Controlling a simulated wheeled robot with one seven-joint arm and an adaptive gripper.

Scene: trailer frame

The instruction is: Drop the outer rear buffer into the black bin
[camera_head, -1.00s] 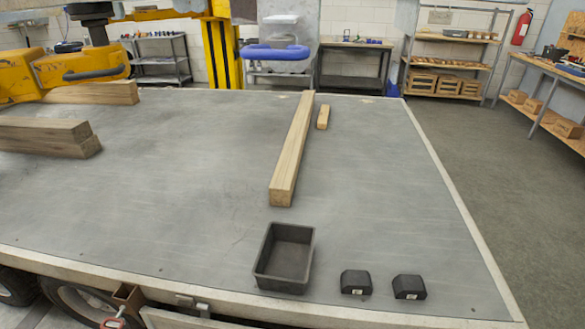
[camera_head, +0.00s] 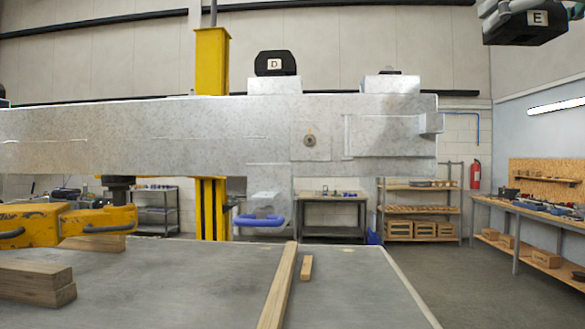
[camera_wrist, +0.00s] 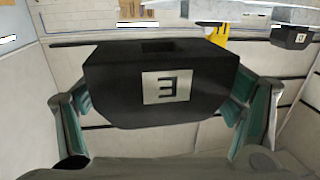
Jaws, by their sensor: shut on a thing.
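My gripper (camera_head: 500,10) is at the top right of the head view, shut on a black buffer lettered E (camera_head: 528,27). In the wrist view the buffer (camera_wrist: 110,85) sits between the two teal-sided fingers (camera_wrist: 160,105), its white E plate facing the camera. It is held high, right of and apart from the grey beam. A second black buffer, lettered D (camera_head: 275,63), stands on a block on top of the beam; a lettered black buffer also shows at the wrist view's right edge (camera_wrist: 290,38). The black bin is not in view now.
The long grey beam (camera_head: 220,135) crosses the head view above the trailer deck (camera_head: 180,285). A second block (camera_head: 392,84) on the beam carries no lettered buffer. Timbers (camera_head: 280,285) lie on the deck. A workbench (camera_head: 540,215) stands at the right wall.

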